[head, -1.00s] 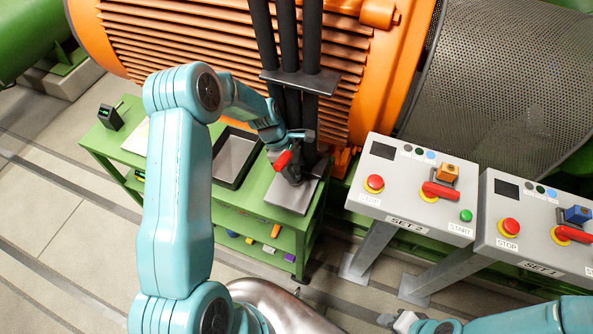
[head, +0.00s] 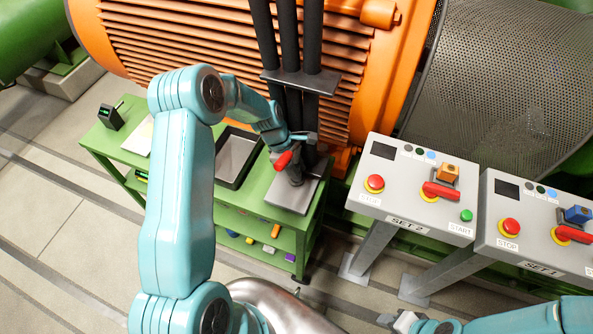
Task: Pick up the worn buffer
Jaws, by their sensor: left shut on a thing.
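My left gripper (head: 288,152) is over the green bench, at a dark upright fixture. It is shut on a small red piece (head: 283,160), apparently the worn buffer, though nothing in view labels it. The red piece lies tilted beside the fixture's top; I cannot tell whether the two touch. The fingertips are small and partly hidden. My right gripper (head: 405,321) is at the bottom edge, away from the bench, and its finger opening is unclear.
The green bench (head: 262,200) carries a dark-rimmed tray (head: 237,157), a grey plate (head: 285,198) under the fixture and a small dark device (head: 110,117). Several coloured blocks lie on its lower shelf. Two control boxes, SET 2 (head: 408,190) and SET 1 (head: 535,230), stand right. An orange motor (head: 190,50) stands behind.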

